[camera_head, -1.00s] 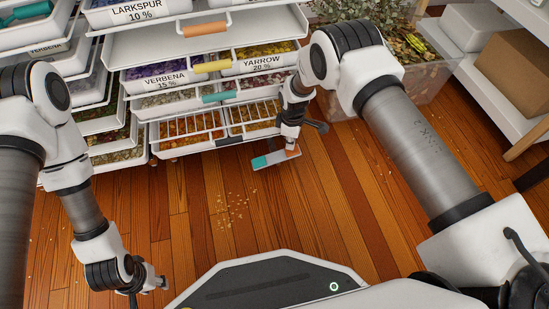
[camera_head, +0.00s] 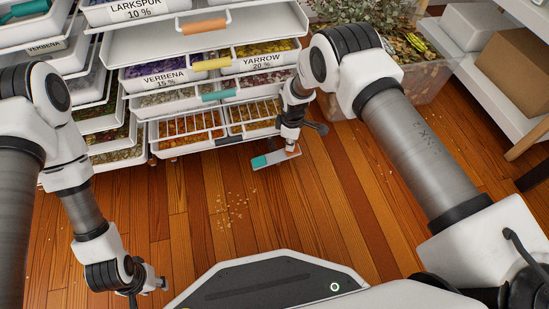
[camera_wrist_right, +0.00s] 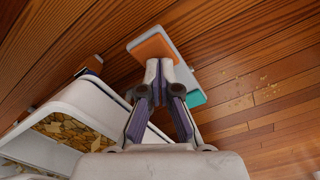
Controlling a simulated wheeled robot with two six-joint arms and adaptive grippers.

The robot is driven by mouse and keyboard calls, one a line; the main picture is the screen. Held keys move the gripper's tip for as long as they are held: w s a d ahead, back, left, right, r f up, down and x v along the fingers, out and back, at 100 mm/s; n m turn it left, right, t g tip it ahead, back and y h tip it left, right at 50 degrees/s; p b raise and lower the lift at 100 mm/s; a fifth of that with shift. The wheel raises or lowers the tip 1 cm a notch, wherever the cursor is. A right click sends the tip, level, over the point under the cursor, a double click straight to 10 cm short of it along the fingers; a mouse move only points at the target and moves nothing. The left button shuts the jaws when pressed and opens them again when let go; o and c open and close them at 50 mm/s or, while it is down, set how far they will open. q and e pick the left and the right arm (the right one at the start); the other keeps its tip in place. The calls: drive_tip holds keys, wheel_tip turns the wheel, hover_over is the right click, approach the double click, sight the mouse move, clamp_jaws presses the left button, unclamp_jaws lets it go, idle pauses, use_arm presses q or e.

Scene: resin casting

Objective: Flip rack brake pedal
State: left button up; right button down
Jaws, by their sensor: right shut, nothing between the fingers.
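The brake pedal (camera_head: 276,157) is a flat grey plate low at the foot of the rack (camera_head: 148,134), with a teal pad at its left end and an orange pad at its right end. The right wrist view shows the pedal (camera_wrist_right: 173,52) too. My right gripper (camera_head: 291,148) points down at the orange end. In the right wrist view its fingertips (camera_wrist_right: 159,66) are together, at or touching the edge of the orange pad, with nothing between them. My left gripper (camera_head: 152,283) hangs over the floor at lower left, away from the rack; its finger opening is too small to judge.
Pulled-out trays with orange, yellow (camera_head: 212,64) and teal handles overhang the rack's front. A clear bin of dried plants (camera_head: 420,75) stands right of the rack. A white shelf with boxes (camera_head: 515,65) is at far right. The wooden floor in front is open, with scattered crumbs.

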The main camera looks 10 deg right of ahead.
drive_tip(key=shift+f+b, duration=0.7)
drive_tip(key=shift+f, duration=0.5)
idle(0.4)
wheel_tip(320, 180, up, 3)
drive_tip(key=p, duration=0.2)
drive_tip(key=shift+p, duration=0.3)
wheel_tip(320, 180, up, 4)
drive_tip(key=p, duration=0.3)
drive_tip(key=shift+r+p, duration=0.15)
drive_tip(key=shift+p, duration=0.2)
